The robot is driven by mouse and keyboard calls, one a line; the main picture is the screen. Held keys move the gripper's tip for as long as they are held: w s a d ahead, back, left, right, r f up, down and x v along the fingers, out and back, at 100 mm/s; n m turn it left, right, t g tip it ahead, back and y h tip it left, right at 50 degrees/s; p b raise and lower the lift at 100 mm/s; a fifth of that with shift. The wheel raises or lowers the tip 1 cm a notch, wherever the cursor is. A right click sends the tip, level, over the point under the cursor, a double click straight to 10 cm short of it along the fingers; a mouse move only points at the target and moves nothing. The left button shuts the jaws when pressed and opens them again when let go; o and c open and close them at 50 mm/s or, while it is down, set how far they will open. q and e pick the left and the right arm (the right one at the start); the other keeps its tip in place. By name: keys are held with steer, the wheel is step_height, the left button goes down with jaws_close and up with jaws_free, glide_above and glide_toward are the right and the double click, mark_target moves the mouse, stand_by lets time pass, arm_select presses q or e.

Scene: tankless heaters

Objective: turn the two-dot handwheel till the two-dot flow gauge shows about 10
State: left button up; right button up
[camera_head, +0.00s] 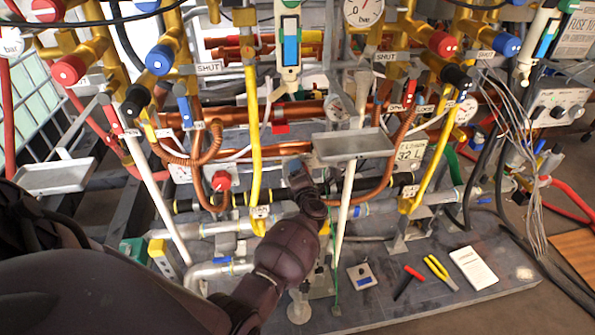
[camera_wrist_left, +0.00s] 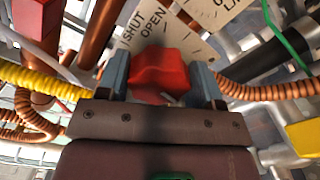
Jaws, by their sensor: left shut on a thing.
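In the left wrist view, a red handwheel (camera_wrist_left: 160,75) sits between the two fingers of my left gripper (camera_wrist_left: 162,82), which is shut on it. A plate (camera_wrist_left: 148,28) reading SHUT and OPEN lies just behind the handwheel. No dots can be made out on the handwheel. In the head view, my left gripper (camera_head: 300,178) reaches up among the pipes, and the handwheel is hidden there by the gripper. A small round gauge (camera_head: 340,108) shows above the grey tray; its reading and any dots are too small to tell. My right gripper is out of view.
A grey tray (camera_head: 353,146) is close above and right of my left gripper. Yellow and copper pipes crowd both sides. Another red knob (camera_head: 221,181) is to the left. Red-handled and yellow-handled tools (camera_head: 440,272) and a white card (camera_head: 473,268) lie on the base plate.

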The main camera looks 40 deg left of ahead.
arm_select(q)
steer(key=shift+m+p, duration=0.35)
steer(key=shift+m, duration=0.65)
steer(key=shift+f+m, duration=0.1)
steer(key=shift+m, duration=0.2)
steer(key=o, duration=0.9)
steer(key=shift+o, duration=0.2)
